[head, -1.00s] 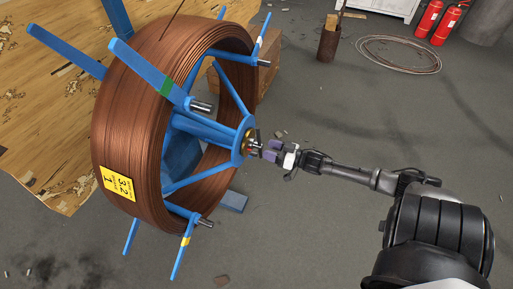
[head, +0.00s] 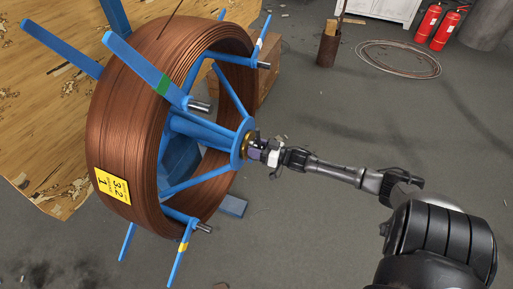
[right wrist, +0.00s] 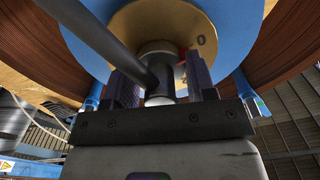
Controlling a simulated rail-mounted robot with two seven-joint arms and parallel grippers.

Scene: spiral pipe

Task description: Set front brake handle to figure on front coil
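The front coil (head: 130,120) is copper-brown wire on a blue spoked reel. A yellow label (head: 112,185) on its side carries figures that look like 3, 2 and 1. The front brake handle (right wrist: 110,40) is a dark grey bar, running from the upper left to a short shaft at the hub. Behind it is a tan dial (right wrist: 195,22) with a 0 and another figure partly hidden. My right gripper (head: 253,148) is at the hub. In the right wrist view its fingers (right wrist: 162,85) stand apart on either side of the shaft, with a gap at the left finger. My left gripper is not in view.
Blue spokes (head: 145,70) with metal-tipped pegs stick out around the reel, close to my right gripper. A wooden board (head: 45,110) lies behind the coil. Grey floor on the right is mostly clear, with a wire ring (head: 400,58) and fire extinguishers (head: 450,22) farther back.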

